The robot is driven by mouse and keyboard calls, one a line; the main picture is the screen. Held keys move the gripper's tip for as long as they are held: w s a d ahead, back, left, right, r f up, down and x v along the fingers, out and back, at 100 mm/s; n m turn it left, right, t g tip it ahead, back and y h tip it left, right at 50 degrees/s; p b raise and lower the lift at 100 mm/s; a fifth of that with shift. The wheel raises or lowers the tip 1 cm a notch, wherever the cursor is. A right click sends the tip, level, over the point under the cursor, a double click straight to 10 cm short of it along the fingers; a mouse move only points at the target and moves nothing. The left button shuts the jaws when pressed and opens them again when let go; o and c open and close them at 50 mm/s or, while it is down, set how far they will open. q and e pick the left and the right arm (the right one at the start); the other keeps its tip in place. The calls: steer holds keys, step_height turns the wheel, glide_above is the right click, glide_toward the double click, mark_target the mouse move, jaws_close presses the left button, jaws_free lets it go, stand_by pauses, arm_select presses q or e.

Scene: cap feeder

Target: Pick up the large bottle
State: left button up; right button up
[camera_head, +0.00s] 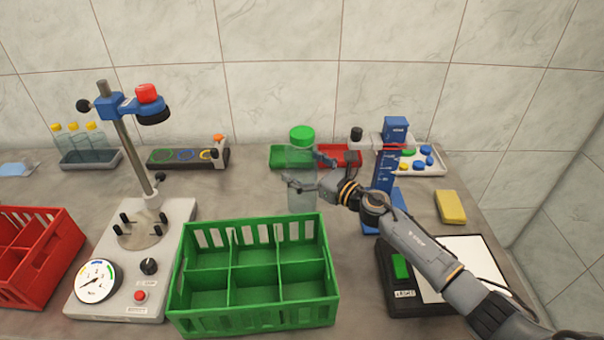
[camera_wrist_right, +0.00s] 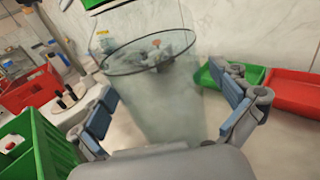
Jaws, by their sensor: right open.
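The large bottle is clear with a green cap (camera_head: 302,134) and stands upright on the worktop behind the green crate. Its see-through body (camera_head: 301,200) shows below my right gripper (camera_head: 306,170). The right gripper is open, with its fingers at the bottle's upper body. In the right wrist view the clear body (camera_wrist_right: 155,110) lies between the two spread fingers (camera_wrist_right: 168,88); whether either finger touches it I cannot tell. My left gripper is not in view.
The empty-looking green divided crate (camera_head: 255,300) stands in front of the bottle. A gauge stand (camera_head: 150,235) is at left, a blue stand (camera_head: 384,180) close at right. Small green (camera_head: 280,163) and red (camera_head: 348,163) bins lie behind. A black scale (camera_head: 400,300) is at front right.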

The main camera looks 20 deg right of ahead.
steer(key=c, duration=1.8)
steer(key=shift+r, duration=0.25)
